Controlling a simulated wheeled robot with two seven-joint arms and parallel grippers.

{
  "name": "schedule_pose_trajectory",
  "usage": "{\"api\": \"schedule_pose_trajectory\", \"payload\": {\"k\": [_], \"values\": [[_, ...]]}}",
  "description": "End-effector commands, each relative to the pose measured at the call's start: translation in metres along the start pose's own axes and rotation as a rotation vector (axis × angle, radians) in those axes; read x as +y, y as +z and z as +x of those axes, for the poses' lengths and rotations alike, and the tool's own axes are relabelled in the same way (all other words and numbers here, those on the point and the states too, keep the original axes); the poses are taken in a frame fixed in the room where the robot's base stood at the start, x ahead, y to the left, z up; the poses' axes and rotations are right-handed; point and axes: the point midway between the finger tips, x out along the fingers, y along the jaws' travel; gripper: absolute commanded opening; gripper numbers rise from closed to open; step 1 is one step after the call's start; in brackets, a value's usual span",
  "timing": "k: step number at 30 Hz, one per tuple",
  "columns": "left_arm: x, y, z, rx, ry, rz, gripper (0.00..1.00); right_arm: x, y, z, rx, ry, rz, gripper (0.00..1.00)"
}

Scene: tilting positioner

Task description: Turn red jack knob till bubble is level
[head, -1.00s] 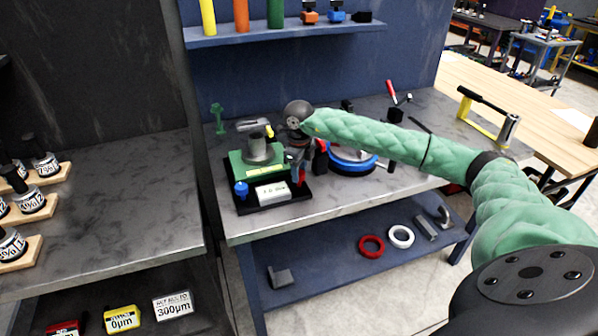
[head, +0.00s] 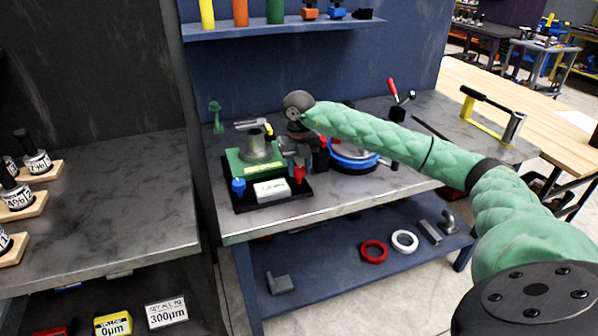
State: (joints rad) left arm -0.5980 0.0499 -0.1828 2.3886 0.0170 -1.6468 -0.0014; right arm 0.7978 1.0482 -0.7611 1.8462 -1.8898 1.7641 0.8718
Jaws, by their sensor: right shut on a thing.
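The positioner has a green tilting plate (head: 237,165) on a black base (head: 249,207), with a grey cylinder (head: 262,149) on top. A red jack knob (head: 299,173) is at its right front corner and a blue knob (head: 238,187) at its left front corner. My right gripper (head: 298,163) reaches down at the plate's right side and is shut on the red knob, which it partly covers. The bubble is too small to make out, so its level cannot be read. My left gripper is not in view.
A blue round device (head: 353,158) is just right of my gripper, behind my forearm. A yellow-framed tool (head: 491,114) stands at the bench's right end. The bench front (head: 370,191) is clear.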

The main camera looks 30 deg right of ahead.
Motion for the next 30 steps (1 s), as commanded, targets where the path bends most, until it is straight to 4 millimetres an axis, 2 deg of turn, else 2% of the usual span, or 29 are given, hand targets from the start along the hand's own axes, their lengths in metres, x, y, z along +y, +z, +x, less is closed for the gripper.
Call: {"api": "schedule_pose_trajectory", "payload": {"k": [6,18,30], "values": [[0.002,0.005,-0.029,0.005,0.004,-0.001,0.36,-0.001,0.001,0.000,-0.002,0.000,0.128,0.13],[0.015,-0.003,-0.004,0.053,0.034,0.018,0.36,-0.001,0.001,0.000,-0.002,0.000,0.384,0.13],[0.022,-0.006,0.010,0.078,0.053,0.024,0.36,-0.001,0.001,-0.002,-0.003,0.002,0.565,0.13]]}}
